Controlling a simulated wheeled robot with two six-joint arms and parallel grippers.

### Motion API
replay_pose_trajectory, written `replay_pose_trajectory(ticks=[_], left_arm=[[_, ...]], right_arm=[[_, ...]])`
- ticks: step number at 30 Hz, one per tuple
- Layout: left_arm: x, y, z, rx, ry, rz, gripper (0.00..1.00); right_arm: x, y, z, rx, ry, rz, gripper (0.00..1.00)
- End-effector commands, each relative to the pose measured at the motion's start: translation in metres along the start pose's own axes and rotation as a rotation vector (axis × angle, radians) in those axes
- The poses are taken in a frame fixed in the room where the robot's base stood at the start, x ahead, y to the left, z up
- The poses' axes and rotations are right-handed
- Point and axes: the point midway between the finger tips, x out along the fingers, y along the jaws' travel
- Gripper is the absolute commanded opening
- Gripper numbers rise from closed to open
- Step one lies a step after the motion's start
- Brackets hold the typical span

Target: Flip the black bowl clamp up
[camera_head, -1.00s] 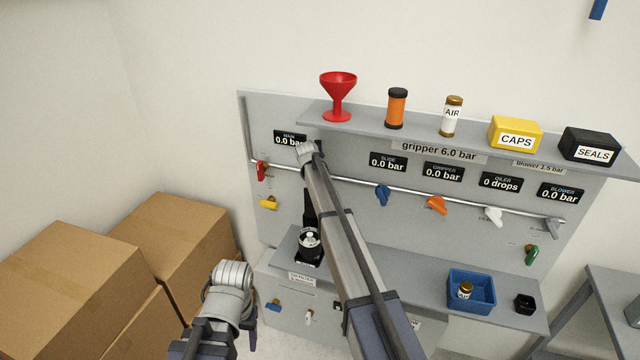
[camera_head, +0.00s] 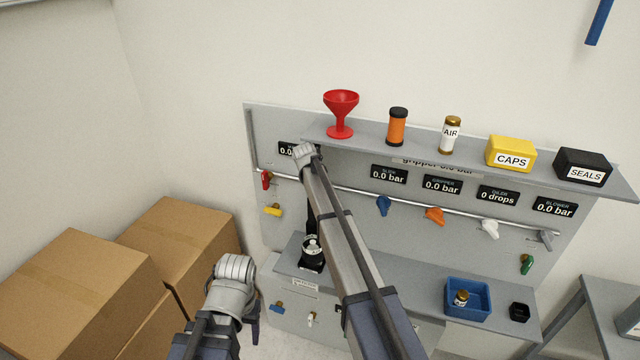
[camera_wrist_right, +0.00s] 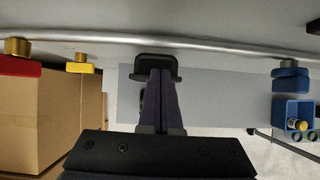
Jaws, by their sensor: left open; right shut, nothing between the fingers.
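A black fitting (camera_head: 312,262) with a pale round part on top stands on the left end of the panel's lower ledge. A dark upright part (camera_head: 311,222) shows above it, partly covered by my right arm. In the right wrist view, a black rounded piece (camera_wrist_right: 157,60), possibly the bowl clamp, lies right at the tips of my right gripper (camera_wrist_right: 160,76). That gripper is shut with nothing between its fingers; whether it touches the black piece I cannot tell. My left gripper (camera_head: 252,326) is open and empty at the lower left, mostly hidden by its wrist.
A pipe with a red valve (camera_head: 266,180), yellow valve (camera_head: 273,210), blue valve (camera_head: 383,205) and others crosses the panel. A shelf above holds a red funnel (camera_head: 341,112) and containers. A blue bin (camera_head: 468,299) sits on the ledge. Cardboard boxes (camera_head: 75,290) stand left.

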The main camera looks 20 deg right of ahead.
Motion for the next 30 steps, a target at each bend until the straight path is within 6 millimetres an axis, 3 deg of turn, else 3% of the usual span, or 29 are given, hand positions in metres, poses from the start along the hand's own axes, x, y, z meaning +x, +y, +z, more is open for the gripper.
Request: replay_pose_trajectory(ticks=[6, 8, 11, 20, 30], left_arm=[[0.001, 0.0, 0.0, 0.0, 0.0, 0.0, 0.61], [0.002, 0.0, 0.0, 0.0, 0.0, 0.0, 0.61], [0.005, 0.001, 0.0, 0.0, 0.0, 0.0, 0.61], [0.017, 0.002, -0.001, -0.001, 0.0, 0.0, 0.61], [0.03, 0.003, -0.002, -0.001, 0.0, 0.0, 0.61]], right_arm=[[-0.001, 0.0, -0.005, 0.014, 0.004, 0.001, 0.0], [-0.005, 0.0, -0.014, 0.047, 0.012, 0.001, 0.0], [-0.017, -0.001, -0.045, 0.164, 0.04, 0.001, 0.0], [-0.078, -0.018, -0.197, 0.824, 0.187, -0.084, 0.0], [-0.149, -0.068, -0.358, 1.579, 0.262, -0.341, 0.0]])
